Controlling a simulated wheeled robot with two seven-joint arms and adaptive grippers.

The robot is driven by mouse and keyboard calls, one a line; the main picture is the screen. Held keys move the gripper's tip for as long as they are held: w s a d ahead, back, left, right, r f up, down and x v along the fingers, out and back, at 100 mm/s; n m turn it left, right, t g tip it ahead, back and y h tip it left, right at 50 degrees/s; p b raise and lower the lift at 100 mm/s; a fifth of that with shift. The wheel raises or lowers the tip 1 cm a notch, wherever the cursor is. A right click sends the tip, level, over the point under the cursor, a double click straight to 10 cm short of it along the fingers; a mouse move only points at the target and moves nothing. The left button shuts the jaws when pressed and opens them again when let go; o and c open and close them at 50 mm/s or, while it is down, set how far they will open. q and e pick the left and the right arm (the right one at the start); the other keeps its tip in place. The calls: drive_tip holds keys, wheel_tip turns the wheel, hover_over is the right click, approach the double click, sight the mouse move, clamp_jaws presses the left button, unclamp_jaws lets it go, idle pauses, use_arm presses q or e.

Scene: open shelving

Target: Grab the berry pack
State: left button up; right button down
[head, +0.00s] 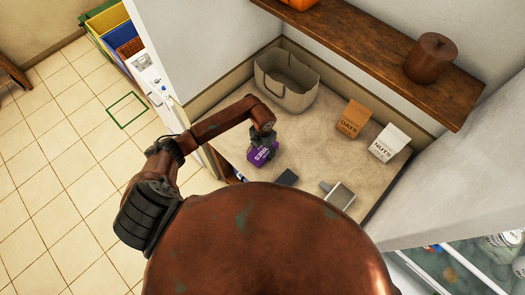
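The berry pack appears to be the small purple box (259,157) with white lettering, which is too small to read surely. It is on the beige counter (320,150), near its left side. My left arm reaches in from the left, and its gripper (264,145) is right over the purple box. The dark fingers overlap the top and right side of the box and hide part of it. I cannot tell whether they are closed on it.
A beige bag (286,85) stands behind the box. An orange oats box (352,119) and a white nuts box (389,143) stand to the right. A dark flat item (285,178) and a light grey container (341,196) are near the front. A wooden shelf (375,50) overhangs the back.

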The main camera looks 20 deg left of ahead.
use_arm(q)
drive_tip(key=c, duration=0.9)
drive_tip(key=shift+r, duration=0.1)
